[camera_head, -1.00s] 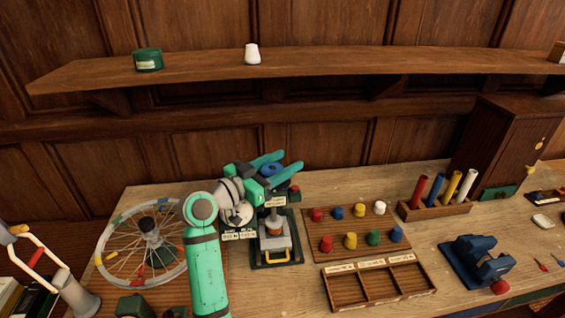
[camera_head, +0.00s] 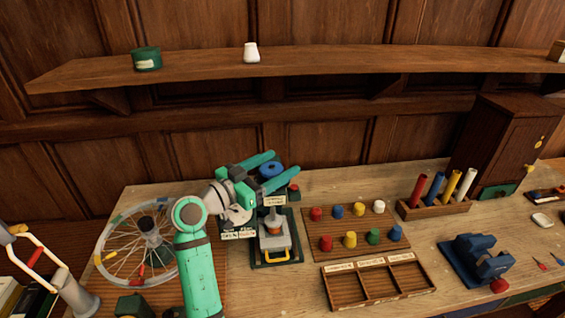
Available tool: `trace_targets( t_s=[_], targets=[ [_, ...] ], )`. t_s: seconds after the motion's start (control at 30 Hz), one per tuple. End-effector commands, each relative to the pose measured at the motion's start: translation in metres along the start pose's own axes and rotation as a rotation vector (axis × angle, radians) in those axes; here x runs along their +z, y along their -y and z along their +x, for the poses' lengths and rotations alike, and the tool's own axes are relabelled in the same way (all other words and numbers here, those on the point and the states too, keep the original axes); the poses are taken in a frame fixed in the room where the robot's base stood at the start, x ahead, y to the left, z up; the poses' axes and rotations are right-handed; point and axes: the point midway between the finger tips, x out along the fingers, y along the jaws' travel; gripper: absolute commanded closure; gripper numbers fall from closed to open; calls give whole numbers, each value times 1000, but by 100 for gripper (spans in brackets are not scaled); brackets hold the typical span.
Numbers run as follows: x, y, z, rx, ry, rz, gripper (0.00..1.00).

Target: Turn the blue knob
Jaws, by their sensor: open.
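The round blue knob (camera_head: 271,169) sits at the back of the workbench, above a device with a green base and yellow handle. My gripper (camera_head: 284,163) reaches toward it from the left with two green fingers spread apart. The knob shows between the fingers, one behind it and one in front. I cannot tell whether either finger touches it. The knob's lower part and its mount are hidden behind the near finger and the gripper body.
A small red button (camera_head: 294,188) lies just right of the fingers. A spoked wheel (camera_head: 142,243) stands left of my arm. A peg board (camera_head: 338,228) with coloured pegs and a divided tray (camera_head: 378,297) lie to the right. A shelf (camera_head: 330,62) runs above.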

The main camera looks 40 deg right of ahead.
Motion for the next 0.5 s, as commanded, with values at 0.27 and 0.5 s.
trace_targets(
  t_s=[0.27, 0.5],
  targets=[
    [0, 1, -54, -3, 0, 0, 33],
    [1, 0, -80, -1, 1, -1, 33]
  ],
)
